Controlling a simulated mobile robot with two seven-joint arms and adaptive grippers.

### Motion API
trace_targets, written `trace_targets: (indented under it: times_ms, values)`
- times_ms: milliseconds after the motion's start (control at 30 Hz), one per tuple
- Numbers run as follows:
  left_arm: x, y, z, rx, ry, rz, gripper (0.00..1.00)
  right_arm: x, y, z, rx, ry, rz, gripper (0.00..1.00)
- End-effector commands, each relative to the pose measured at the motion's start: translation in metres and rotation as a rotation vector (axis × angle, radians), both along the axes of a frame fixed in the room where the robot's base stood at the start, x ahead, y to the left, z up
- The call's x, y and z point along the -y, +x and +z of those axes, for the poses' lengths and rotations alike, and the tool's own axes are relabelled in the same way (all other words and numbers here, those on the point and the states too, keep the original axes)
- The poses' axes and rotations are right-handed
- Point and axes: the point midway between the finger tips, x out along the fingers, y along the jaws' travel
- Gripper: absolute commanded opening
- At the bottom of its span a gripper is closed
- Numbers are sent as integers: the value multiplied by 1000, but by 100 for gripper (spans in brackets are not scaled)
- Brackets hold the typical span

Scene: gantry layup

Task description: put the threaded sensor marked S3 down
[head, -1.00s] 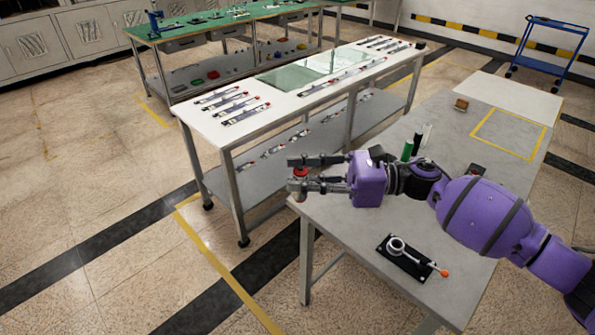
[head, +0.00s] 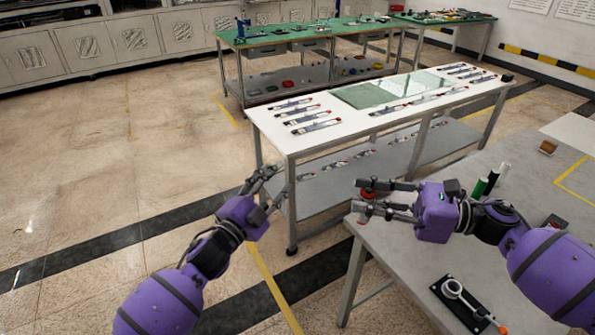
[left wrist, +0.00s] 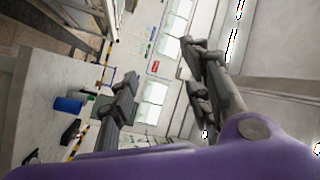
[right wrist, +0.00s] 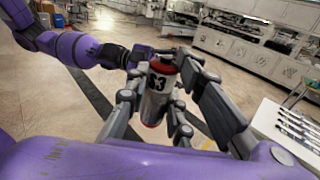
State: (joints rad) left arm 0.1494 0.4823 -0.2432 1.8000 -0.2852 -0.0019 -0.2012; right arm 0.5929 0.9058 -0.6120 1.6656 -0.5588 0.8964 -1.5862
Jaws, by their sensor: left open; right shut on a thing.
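The threaded sensor S3 (right wrist: 157,95) is a silver cylinder with red ends and a black mark on its side, seen close in the right wrist view. My left gripper (head: 273,187) is open and empty, left of the right one and in front of the white-topped bench. In the left wrist view its fingers (left wrist: 158,80) stand apart with nothing between them.
The grey table (head: 395,275) carries a black fixture with a ring and orange-tipped lever (head: 462,300), green and black cylinders (head: 486,183) and a brown block (head: 547,147). The white-topped bench (head: 350,125) behind holds several sensor-like strips (head: 312,126) and a glass sheet. Open floor lies left.

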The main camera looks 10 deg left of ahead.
Motion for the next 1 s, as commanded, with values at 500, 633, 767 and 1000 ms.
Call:
trace_targets:
  times_ms: [500,633,767,1000]
  values:
    - [90,-18,196,1282,1177,-528,44,0,0,1,1,1,0,0]
    - [82,-43,159,1508,1370,-701,44,0,0,0,0,1,0,0]
    - [75,-67,125,1675,1442,-833,44,0,0,0,0,1,0,0]
    - [74,-88,109,1836,1457,-894,44,0,0,1,1,1,0,0]
